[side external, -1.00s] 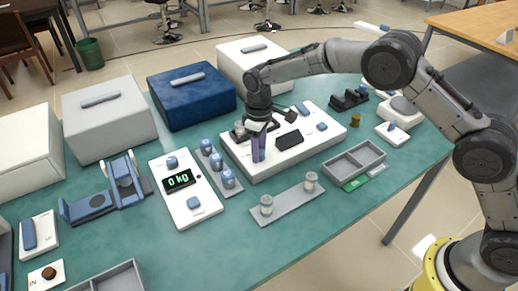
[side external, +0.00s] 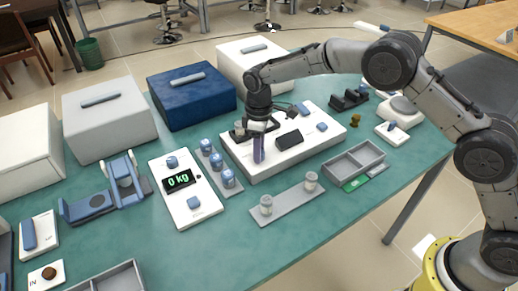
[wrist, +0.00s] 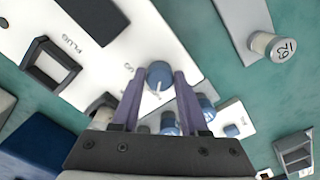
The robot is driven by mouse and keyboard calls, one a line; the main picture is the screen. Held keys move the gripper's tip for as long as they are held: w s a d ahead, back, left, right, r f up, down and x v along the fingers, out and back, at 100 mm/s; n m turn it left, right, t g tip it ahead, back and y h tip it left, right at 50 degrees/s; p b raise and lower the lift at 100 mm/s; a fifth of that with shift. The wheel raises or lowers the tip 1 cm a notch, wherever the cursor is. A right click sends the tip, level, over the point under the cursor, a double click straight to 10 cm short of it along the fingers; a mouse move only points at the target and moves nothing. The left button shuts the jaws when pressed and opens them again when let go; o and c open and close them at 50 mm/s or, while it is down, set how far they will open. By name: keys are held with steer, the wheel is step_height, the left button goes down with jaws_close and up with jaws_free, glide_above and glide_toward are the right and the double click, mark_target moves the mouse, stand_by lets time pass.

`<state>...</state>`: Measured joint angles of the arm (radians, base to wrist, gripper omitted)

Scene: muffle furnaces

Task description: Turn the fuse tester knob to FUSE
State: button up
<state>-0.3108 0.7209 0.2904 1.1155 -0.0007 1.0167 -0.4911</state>
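The fuse tester (side external: 252,162) is a white panel on the green table, below my gripper in the side view. In the wrist view its white face (wrist: 160,35) carries PLUG lettering. The blue round knob (wrist: 160,75) with a white pointer line lies between my fingertips. A partly hidden label ending in "UG" is just left of it. My gripper (wrist: 160,80) has its purple fingers apart, one on each side of the knob, with narrow gaps visible. In the side view my gripper (side external: 259,150) points down at the panel's left part and hides the knob. No FUSE lettering is readable.
A black block (side external: 289,140) stands on the panel near my gripper. A scale (side external: 185,187) reading 0 kg and a strip with blue-topped jars (side external: 216,161) are left. A grey rack with two jars (side external: 289,204) is in front. A grey tray (side external: 355,162) is right.

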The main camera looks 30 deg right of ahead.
steer(key=o, duration=0.4)
step_height(320, 180, up, 14)
steer(key=shift+f, duration=0.1)
stand_by(0.4)
